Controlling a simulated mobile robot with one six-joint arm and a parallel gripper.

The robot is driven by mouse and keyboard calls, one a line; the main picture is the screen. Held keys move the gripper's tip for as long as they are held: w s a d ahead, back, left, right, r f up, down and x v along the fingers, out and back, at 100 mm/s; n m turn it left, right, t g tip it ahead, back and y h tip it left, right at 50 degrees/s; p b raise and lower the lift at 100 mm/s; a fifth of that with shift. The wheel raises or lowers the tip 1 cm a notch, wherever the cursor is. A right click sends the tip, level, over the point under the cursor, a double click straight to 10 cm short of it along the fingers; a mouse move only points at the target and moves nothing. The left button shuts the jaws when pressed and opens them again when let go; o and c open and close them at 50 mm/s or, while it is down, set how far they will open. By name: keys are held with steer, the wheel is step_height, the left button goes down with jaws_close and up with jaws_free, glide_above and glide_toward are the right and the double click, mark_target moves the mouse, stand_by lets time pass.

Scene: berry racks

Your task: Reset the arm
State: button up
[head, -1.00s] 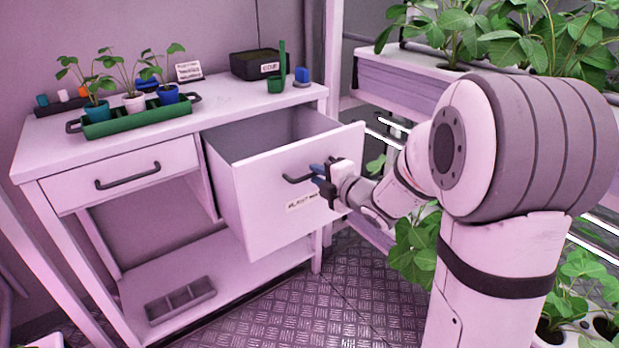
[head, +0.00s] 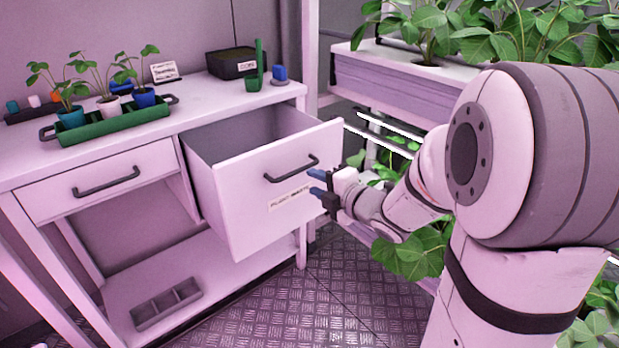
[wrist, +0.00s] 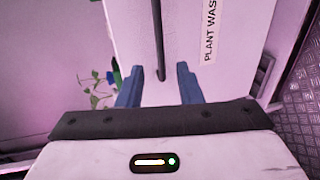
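My gripper (head: 317,182) is just in front of the pulled-out drawer, to the right of its dark handle (head: 291,169) in the head view. Its two blue fingers are apart, with nothing between them. In the wrist view my gripper (wrist: 158,88) points at the drawer front, and the end of the handle (wrist: 159,50) lies ahead between the fingertips. The drawer (head: 245,215) stands well open, with a label beginning "PLANT WAS" on its front. My arm reaches in from the right.
The bench top (head: 205,108) carries a green tray (head: 118,124) with potted seedlings, a dark box (head: 231,64) and a green scoop-like item (head: 253,68). A shut drawer (head: 97,183) is at left. Leafy plants (head: 415,250) grow close behind my arm. Open floor (head: 330,295) lies below.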

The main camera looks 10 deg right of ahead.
steer(key=shift+s, duration=0.1)
steer(key=s+d+r+m+g+h+p, duration=0.25)
steer(key=d+r+m+h+p, duration=0.2)
steer(key=r+m+p, duration=0.25)
steer(key=s+d+r+m+g+h+p, duration=0.1)
steer(key=s+d+r+m+h+p, duration=0.35)
steer(key=r+m+p, duration=0.2)
steer(key=s+a+r+m+g+p, duration=0.2)
steer(key=s+m+p, duration=0.3)
steer(key=s, duration=0.3)
steer(key=s+a+r+m+g+y+p, duration=0.1)
steer(key=s+a+r+m+g+p, duration=0.2)
steer(key=s+r+m+g+p, duration=0.2)
steer(key=s, duration=0.3)
steer(key=shift+s+a+m, duration=0.2)
steer(key=shift+s+m, duration=0.05)
steer(key=shift+m, duration=0.1)
